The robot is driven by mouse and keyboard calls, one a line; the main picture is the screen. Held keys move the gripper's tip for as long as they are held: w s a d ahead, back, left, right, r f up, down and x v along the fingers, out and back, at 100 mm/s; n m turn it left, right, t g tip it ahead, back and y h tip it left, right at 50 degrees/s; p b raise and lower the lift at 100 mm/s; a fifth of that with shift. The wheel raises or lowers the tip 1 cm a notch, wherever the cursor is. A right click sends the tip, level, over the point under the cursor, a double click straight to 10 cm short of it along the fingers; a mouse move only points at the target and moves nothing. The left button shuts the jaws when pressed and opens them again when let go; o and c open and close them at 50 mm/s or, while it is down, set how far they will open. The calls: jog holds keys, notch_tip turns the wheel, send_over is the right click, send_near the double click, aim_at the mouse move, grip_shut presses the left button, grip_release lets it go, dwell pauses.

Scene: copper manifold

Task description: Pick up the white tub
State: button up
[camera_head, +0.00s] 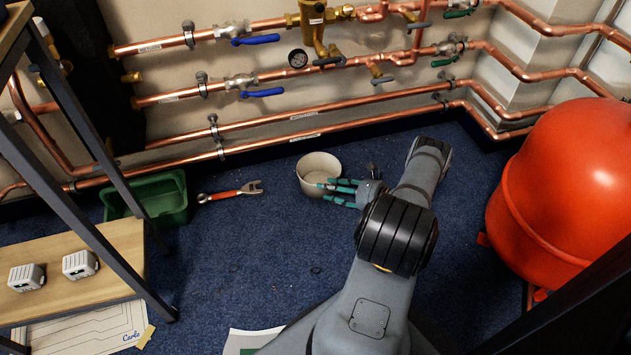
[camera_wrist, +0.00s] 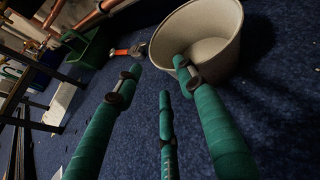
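The white tub (camera_head: 307,184) is a round, open-topped container standing upright on the blue floor near the pipe wall. It also shows at the upper right of the wrist view (camera_wrist: 217,55). My gripper (camera_head: 325,188) has three green fingers spread apart, and they overlap the tub's front right side in the head view. In the wrist view the gripper (camera_wrist: 160,76) is open and nothing is between its fingers. The right finger overlaps the tub's near wall, and the other two are beside the tub to its left. I cannot tell whether any finger touches it.
A red-handled wrench (camera_head: 231,192) lies left of the tub, with a green bin (camera_head: 168,203) beyond it. Copper pipes (camera_head: 300,137) run along the wall behind. A red tank (camera_head: 565,185) stands right. A wooden shelf (camera_head: 112,270) is at left.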

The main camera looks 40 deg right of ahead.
aim_at(313, 186)
jog(key=b+x, duration=0.1)
jog(key=x, duration=0.3)
jog(key=shift+w+a+f+b, duration=0.1)
jog(key=shift+f+b, duration=0.1)
jog(key=shift+b, duration=0.2)
jog(key=b+x, duration=0.3)
jog(key=x, duration=0.1)
jog(key=shift+w+a+f, duration=0.1)
jog(key=shift+w+a, duration=0.2)
jog(key=shift+w, duration=0.2)
jog(key=shift+c, duration=1.2)
jog(key=c, duration=0.7)
grip_shut()
